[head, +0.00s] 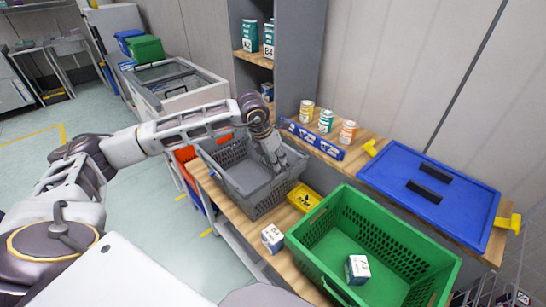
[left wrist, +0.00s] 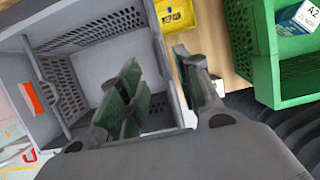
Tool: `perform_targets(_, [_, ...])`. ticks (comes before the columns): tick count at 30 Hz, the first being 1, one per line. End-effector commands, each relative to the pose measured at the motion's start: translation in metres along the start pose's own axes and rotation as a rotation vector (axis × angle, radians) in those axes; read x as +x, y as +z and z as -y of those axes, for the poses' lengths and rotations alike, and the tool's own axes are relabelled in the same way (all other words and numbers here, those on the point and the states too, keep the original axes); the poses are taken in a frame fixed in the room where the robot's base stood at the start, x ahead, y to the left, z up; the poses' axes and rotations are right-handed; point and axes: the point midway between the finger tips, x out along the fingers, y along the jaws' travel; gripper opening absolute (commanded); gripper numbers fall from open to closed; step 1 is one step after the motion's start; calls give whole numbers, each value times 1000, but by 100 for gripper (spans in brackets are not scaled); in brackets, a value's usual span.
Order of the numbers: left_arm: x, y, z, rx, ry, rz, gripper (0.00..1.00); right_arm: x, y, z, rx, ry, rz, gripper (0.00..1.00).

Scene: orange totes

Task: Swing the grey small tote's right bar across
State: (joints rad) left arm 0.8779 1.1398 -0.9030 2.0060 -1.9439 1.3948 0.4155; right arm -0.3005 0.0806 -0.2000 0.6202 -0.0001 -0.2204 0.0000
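The grey small tote (head: 268,203) stands on the wooden bench, open at the top, with perforated walls. My left gripper (head: 275,163) reaches down over its right part. In the left wrist view the left gripper (left wrist: 160,85) has its green-padded fingers apart. One finger is inside the tote (left wrist: 88,35) and the other is outside its right rim (left wrist: 163,50), with the rim between them. I cannot tell the right bar apart from the rim, nor whether a finger touches it. My right gripper is not in view.
A green crate (head: 318,268) with a white box (head: 357,269) stands close on the right. A yellow bin (head: 303,197) sits between the totes. Behind are a blue rack (head: 314,138), several cans and a blue lid (head: 430,190). A small box (head: 272,238) stands in front.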

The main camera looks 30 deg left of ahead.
Motion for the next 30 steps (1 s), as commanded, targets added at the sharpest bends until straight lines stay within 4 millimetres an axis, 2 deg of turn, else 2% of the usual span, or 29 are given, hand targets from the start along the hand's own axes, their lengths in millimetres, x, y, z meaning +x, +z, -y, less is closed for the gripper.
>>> perform_targets(15, [46, 0, 0, 0, -1, 1, 34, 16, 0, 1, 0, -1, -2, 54])
perform_targets(21, [53, 0, 1, 0, -2, 1, 34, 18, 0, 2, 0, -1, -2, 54])
perform_targets(30, [54, 0, 0, 0, -1, 1, 34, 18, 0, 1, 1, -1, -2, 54])
